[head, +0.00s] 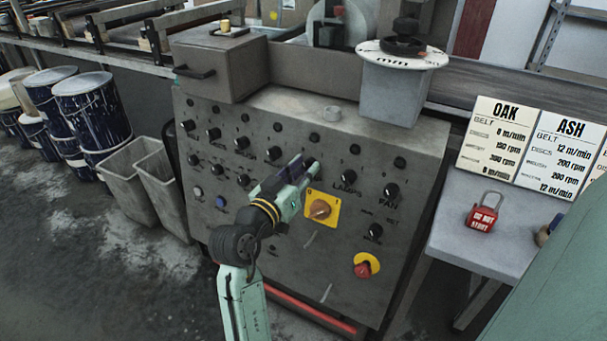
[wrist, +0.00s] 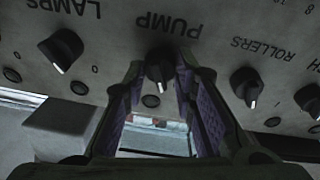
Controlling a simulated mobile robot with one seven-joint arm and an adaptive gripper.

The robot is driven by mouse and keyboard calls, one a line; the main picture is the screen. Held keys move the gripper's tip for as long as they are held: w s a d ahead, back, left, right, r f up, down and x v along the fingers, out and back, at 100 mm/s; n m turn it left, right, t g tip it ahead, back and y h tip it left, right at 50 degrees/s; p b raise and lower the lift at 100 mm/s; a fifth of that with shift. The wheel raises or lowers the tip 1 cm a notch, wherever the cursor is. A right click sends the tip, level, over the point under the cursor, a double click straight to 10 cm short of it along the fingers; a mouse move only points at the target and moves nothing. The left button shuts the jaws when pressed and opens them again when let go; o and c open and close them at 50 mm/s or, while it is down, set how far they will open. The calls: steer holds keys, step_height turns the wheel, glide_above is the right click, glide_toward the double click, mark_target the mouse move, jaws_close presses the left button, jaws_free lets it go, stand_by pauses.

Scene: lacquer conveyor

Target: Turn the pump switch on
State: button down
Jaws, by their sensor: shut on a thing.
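The pump switch (wrist: 159,64) is a black rotary knob with a pale pointer mark, under the upside-down label PUMP in the wrist view. Its pointer faces the bottom of that view. My gripper (wrist: 158,76) has its purple-padded fingers on both sides of the knob and is shut on it. In the head view my gripper (head: 304,171) reaches the front of the grey control panel (head: 300,245), just left of the LAMPS knob (head: 349,178). The fingers mostly hide the pump switch there.
The LAMPS knob (wrist: 61,48) and ROLLERS knob (wrist: 246,85) flank the pump switch in the wrist view. A yellow-plated main switch (head: 320,209) and red emergency stop (head: 365,266) sit lower. A side table (head: 485,240) with a red lock (head: 482,214) stands right.

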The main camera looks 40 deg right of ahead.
steer(key=m+b, duration=0.2)
steer(key=b, duration=0.1)
steer(key=shift+w+f+m+g, duration=0.1)
steer(key=shift+f+m+g, duration=0.2)
steer(key=shift+m, duration=0.1)
steer(key=shift+r+m+g+b, duration=0.2)
steer(key=shift+m+g+b, duration=0.3)
steer(key=shift+m+b, duration=1.6)
steer(key=shift+r+m+g+b, duration=0.15)
steer(key=shift+m+g+b, duration=0.35)
steer(key=shift+m+b, duration=1.6)
steer(key=shift+m, duration=0.5)
steer(key=c, duration=1.3)
jaws_free()
